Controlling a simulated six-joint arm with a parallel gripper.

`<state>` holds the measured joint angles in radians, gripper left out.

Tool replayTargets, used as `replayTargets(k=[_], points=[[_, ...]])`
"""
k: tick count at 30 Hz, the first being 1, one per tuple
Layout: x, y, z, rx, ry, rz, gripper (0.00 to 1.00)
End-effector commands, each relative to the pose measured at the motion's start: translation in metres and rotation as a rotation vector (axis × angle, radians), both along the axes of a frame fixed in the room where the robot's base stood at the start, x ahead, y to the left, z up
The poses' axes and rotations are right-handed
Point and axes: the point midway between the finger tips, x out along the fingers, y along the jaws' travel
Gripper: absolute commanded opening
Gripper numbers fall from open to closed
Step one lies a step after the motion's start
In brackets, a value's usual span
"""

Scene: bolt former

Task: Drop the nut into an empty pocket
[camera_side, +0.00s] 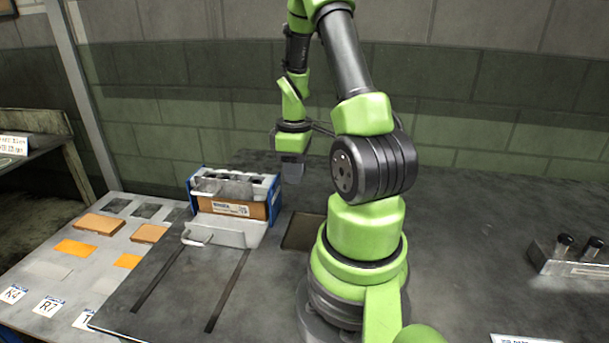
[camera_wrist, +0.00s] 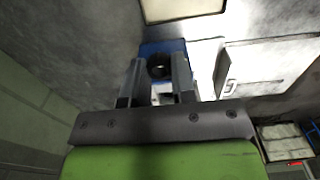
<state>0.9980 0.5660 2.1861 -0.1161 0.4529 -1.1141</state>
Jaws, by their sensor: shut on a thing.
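My gripper (camera_side: 291,170) hangs from the green wrist, just right of the blue-edged box (camera_side: 272,200) in the side view. The box has a row of dark pockets along its top; whether each is empty cannot be told. In the wrist view my gripper (camera_wrist: 157,75) has its two grey fingers on either side of a dark round nut (camera_wrist: 160,69), held at the fingertips. A blue surface shows just beyond the nut. In the side view the nut is too small and dark to make out.
A light metal tray with a handle (camera_side: 228,232) projects from the box front. A grey board (camera_side: 60,270) with orange and grey patches lies left. A rack with dark cylinders (camera_side: 565,258) stands far right. The dark bench right of my arm is mostly clear.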

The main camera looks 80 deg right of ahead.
Motion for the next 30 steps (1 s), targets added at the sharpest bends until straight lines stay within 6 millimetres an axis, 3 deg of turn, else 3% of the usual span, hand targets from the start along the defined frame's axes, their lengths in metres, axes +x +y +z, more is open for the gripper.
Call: replayTargets(k=[6, 12, 18, 30], points=[[0.068, -0.013, 0.025, -0.008, -0.003, 0.015, 0.02], [0.113, -0.008, 0.048, -0.005, -0.003, 0.007, 0.02], [0.127, -0.003, 0.053, -0.001, -0.001, -0.002, 0.02], [0.127, -0.003, 0.016, 0.001, -0.001, -0.001, 0.02]])
